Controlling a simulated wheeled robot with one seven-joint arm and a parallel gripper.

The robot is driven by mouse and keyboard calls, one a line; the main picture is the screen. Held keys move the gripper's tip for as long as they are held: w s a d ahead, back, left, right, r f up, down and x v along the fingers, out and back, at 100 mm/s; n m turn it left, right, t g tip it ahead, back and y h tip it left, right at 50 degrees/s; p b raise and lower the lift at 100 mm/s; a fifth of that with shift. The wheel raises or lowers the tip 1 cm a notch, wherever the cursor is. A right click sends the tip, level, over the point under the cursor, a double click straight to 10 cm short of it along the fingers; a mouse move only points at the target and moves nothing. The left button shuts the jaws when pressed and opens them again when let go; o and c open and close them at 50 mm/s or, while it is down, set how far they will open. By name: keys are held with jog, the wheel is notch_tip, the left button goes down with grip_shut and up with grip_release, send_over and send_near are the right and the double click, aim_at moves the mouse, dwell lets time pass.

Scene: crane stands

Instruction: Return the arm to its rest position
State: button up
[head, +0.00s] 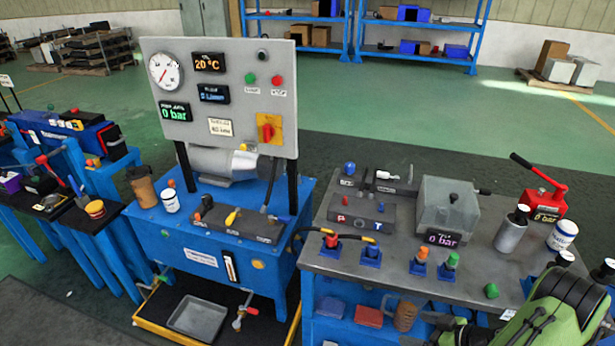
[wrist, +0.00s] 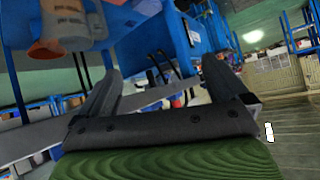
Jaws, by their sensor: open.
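My green arm (head: 560,315) shows at the lower right of the head view, in front of the right-hand workbench (head: 390,262). In the wrist view my gripper (wrist: 160,75) has its two dark fingers spread apart with nothing between them. The wrist view looks tilted, with blue bench parts (wrist: 190,35) and an orange-and-grey object (wrist: 65,25) beyond the fingers. In the head view the fingertips cannot be made out clearly beside the bench's front edge.
The bench carries a grey box (head: 447,205), a red hand pump (head: 540,190), a grey bottle (head: 511,230) and a white jar (head: 562,236). A blue power unit with a gauge panel (head: 225,90) stands left. Green floor (head: 400,105) behind is open.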

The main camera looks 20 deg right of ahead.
jog(key=w+a+r+g+h+p, duration=0.1)
jog(key=w+a+r+g, duration=0.2)
jog(key=a+r, duration=0.55)
jog(key=w+a+r+g+p, duration=0.1)
jog(key=w+a+r+g, duration=0.3)
jog(key=r, duration=0.8)
jog(key=s+a+r+m+t+h+p, duration=0.2)
jog(key=s+a+r+m+t+h, duration=0.1)
jog(key=s+a+r, duration=0.9)
jog(key=s+r+m+h, duration=0.1)
jog(key=s+r, duration=0.2)
jog(key=s, duration=0.1)
jog(key=shift+s+a, duration=0.3)
jog(key=shift+a, duration=0.05)
